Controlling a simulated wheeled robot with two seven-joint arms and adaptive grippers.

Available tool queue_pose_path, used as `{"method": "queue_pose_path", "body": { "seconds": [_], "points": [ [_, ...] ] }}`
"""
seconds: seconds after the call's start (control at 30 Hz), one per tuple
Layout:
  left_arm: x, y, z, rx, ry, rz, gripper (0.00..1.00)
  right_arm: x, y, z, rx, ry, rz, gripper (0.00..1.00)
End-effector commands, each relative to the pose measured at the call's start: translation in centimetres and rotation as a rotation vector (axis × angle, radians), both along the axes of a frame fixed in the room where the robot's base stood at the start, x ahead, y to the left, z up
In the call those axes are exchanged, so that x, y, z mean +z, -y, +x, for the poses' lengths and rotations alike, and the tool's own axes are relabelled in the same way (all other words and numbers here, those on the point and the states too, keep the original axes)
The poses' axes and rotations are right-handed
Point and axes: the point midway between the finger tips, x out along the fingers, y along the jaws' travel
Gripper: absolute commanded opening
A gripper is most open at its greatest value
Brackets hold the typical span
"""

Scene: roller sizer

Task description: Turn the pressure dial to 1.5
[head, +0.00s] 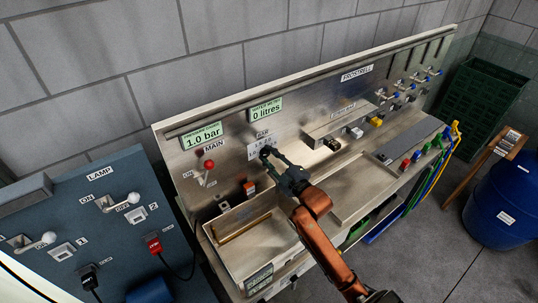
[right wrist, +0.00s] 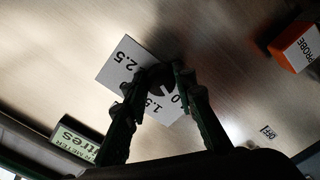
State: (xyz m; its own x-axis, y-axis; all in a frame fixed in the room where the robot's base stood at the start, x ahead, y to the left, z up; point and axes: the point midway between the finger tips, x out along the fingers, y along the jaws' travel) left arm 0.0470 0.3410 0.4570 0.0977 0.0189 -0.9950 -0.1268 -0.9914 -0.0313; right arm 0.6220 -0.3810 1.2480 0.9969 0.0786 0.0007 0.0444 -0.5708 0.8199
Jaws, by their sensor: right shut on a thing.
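The pressure dial is a dark knob (right wrist: 160,75) on a white scale plate (right wrist: 128,64) marked 2.5, 1.5 and other figures partly covered by my fingers. In the head view the plate (head: 254,151) sits under a BAR label on the upright steel panel. My right gripper (head: 268,153) reaches up to the plate; in the right wrist view its fingers (right wrist: 158,84) are shut on the knob from both sides. The knob's pointer is too hidden to read surely. The pressure display (head: 203,136) reads 1.0 bar. My left gripper is not in view.
A red-knobbed MAIN lever (head: 208,165) stands left of the dial, with an orange PROBE block (head: 249,188) below. The water meter (head: 265,109) reads 0 litres. A blue LAMP panel (head: 100,225) is at left; a steel housing with several coloured knobs (head: 335,127) is at right.

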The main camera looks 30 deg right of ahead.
Motion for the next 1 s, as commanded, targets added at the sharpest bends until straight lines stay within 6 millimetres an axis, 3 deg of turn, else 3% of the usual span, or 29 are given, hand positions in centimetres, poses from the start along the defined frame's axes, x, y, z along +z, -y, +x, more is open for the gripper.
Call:
{"method": "queue_pose_path", "body": {
  "seconds": [0.5,1.0],
  "points": [
    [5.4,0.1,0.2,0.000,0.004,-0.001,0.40,0.1,-0.1,0.0,-0.002,-0.039,0.431,0.01],
    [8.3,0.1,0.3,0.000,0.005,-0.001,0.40,-0.1,-0.2,0.0,-0.001,-0.060,0.735,0.01]
  ]
}}
